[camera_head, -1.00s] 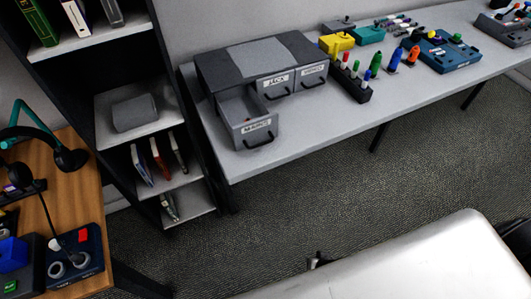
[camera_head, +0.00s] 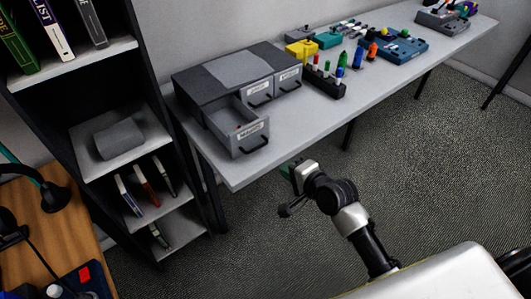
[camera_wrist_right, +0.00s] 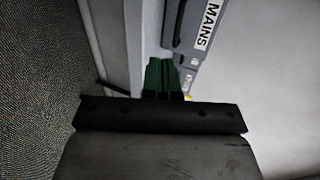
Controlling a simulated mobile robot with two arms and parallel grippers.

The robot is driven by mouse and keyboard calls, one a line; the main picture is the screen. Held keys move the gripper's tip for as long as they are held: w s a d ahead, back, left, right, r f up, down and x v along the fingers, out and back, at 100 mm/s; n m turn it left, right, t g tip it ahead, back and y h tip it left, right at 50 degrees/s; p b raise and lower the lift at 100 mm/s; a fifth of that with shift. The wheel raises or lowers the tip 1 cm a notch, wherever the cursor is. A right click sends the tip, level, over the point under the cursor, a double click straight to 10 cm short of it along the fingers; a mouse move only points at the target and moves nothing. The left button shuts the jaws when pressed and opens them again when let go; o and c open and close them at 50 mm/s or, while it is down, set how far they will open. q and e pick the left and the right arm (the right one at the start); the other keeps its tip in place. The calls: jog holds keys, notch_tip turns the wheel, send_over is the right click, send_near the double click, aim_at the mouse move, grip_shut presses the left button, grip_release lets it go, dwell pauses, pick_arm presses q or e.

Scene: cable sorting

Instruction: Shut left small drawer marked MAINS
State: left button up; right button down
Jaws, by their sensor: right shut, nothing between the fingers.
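The MAINS drawer (camera_head: 236,127) is the left small drawer of a grey drawer unit (camera_head: 190,89) on the long table. It is pulled out toward the front, with a dark handle below its label. In the right wrist view its label and front (camera_wrist_right: 197,32) show at the top, partly cut off. My right gripper (camera_head: 289,169) is shut and empty, in front of the table's front edge and apart from the drawer, to its lower right in the head view. Its green fingertips (camera_wrist_right: 162,75) are together in the wrist view. My left gripper is not in view.
Two other drawers (camera_head: 272,88) beside it are shut. A dark rack with coloured pegs (camera_head: 326,82), a yellow block (camera_head: 301,52) and a blue box (camera_head: 399,44) stand farther right on the table. A shelf unit (camera_head: 110,160) stands close at the left.

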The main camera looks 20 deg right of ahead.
jog(key=x, duration=0.5)
jog(key=shift+w+a+f, duration=0.1)
jog(key=shift+w+a, duration=0.2)
jog(key=shift+w, duration=0.05)
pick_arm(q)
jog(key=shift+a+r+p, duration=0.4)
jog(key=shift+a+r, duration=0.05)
pick_arm(e)
jog(key=shift+w+a+r, duration=0.1)
jog(key=shift+w+a, duration=0.15)
jog(key=shift+w, duration=0.45)
jog(key=shift+w+a+r, duration=0.1)
jog(key=shift+w+a, duration=0.15)
jog(key=shift+w, duration=0.4)
jog(key=shift+w+a, duration=0.3)
jog(key=shift+w, duration=0.4)
